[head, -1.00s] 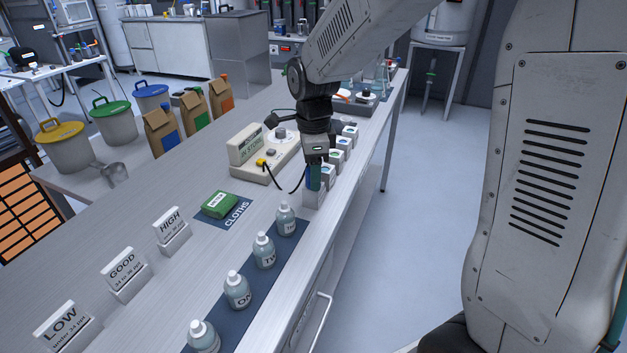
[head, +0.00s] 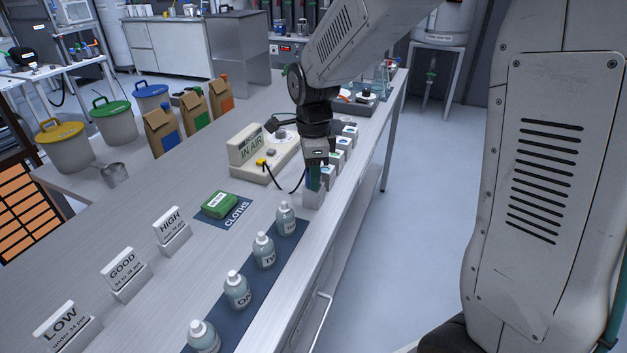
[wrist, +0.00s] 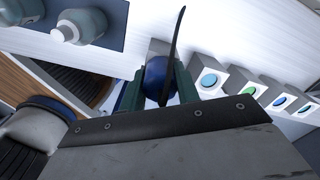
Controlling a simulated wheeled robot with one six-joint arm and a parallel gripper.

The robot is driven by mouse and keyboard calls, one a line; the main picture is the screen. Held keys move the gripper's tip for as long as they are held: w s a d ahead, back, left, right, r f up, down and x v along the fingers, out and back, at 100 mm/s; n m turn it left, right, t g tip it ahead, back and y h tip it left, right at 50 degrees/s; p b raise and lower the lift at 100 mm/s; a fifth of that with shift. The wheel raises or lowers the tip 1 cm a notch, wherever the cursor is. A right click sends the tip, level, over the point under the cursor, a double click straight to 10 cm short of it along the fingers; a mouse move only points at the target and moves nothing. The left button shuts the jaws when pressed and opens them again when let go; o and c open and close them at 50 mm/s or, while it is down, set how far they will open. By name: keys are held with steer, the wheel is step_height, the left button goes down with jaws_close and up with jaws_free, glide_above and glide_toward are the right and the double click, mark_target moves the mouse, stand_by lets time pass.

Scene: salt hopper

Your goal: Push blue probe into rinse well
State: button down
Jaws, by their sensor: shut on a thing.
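My gripper (head: 315,180) is shut on the blue probe (wrist: 158,77), which shows between its green fingers in the wrist view. A dark cable runs from the probe to the meter (head: 262,155), whose display reads IN AIR. In the head view the gripper points down over the nearest pale block (head: 312,200) of a row along the bench edge, which may be the rinse well; its label cannot be read. My fingers hide the probe tip and the block's top, so I cannot tell how far the tip is inside.
Several white blocks with coloured round tops (wrist: 242,85) continue the row behind. Labelled bottles (head: 264,250) stand on a dark mat in front. A green cloth pack (head: 219,205) lies at left, near the LOW, GOOD and HIGH sign blocks (head: 125,275). The floor at right is clear.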

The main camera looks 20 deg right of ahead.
steer(key=shift+r, duration=0.1)
steer(key=shift+r, duration=3.9)
